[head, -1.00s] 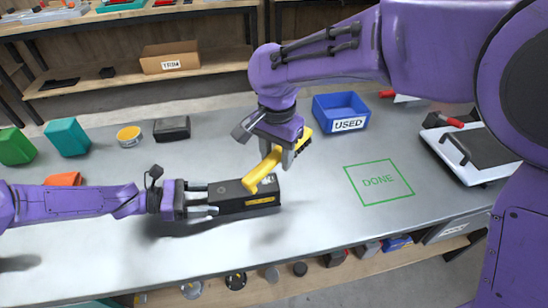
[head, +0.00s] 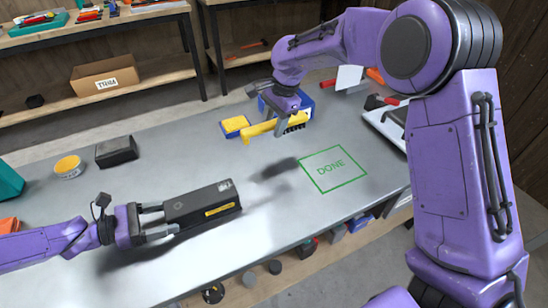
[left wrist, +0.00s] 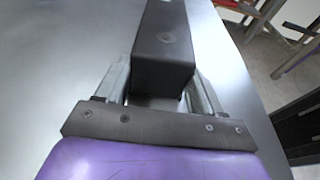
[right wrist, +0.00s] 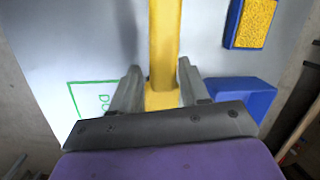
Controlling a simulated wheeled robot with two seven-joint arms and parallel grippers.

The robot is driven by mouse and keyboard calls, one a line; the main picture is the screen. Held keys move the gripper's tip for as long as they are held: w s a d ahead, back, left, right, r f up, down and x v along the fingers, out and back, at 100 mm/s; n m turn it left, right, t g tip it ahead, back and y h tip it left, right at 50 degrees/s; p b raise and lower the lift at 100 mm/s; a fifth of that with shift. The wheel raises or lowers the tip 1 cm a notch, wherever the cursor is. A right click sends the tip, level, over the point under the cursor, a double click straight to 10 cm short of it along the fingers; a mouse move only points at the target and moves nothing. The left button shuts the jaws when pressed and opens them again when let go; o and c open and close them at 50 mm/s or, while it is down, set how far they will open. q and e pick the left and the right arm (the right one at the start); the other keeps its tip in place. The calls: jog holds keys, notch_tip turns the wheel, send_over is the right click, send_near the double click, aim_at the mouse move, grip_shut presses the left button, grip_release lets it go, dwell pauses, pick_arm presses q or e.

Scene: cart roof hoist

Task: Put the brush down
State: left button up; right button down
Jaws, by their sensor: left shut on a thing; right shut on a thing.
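The brush has a yellow handle and dark bristles (head: 296,122). My right gripper (head: 291,115) is shut on the brush and holds it above the table, in front of the blue bin. In the right wrist view the yellow handle (right wrist: 164,45) runs between the fingers of my right gripper (right wrist: 160,90). My left gripper (head: 158,220) is shut on the end of a black box (head: 200,205) with a yellow label. In the left wrist view the box (left wrist: 163,60) extends away between the fingers.
A green DONE square (head: 333,168) on the table is empty.

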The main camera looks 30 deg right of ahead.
jog(key=x, duration=0.3)
jog(key=d+x, duration=0.1)
jog(key=x, duration=0.2)
jog(key=s+x, duration=0.1)
jog(key=x, duration=0.2)
jog(key=shift+d+f, duration=0.2)
jog(key=shift+f, duration=0.4)
jog(key=shift+f, duration=0.1)
jog(key=c, duration=0.6)
grip_release()
jog(key=shift+o, duration=0.2)
jog(key=v, duration=1.2)
jog(key=shift+s+d, duration=0.1)
jog(key=shift+s, duration=0.05)
jog(key=shift+o, duration=0.2)
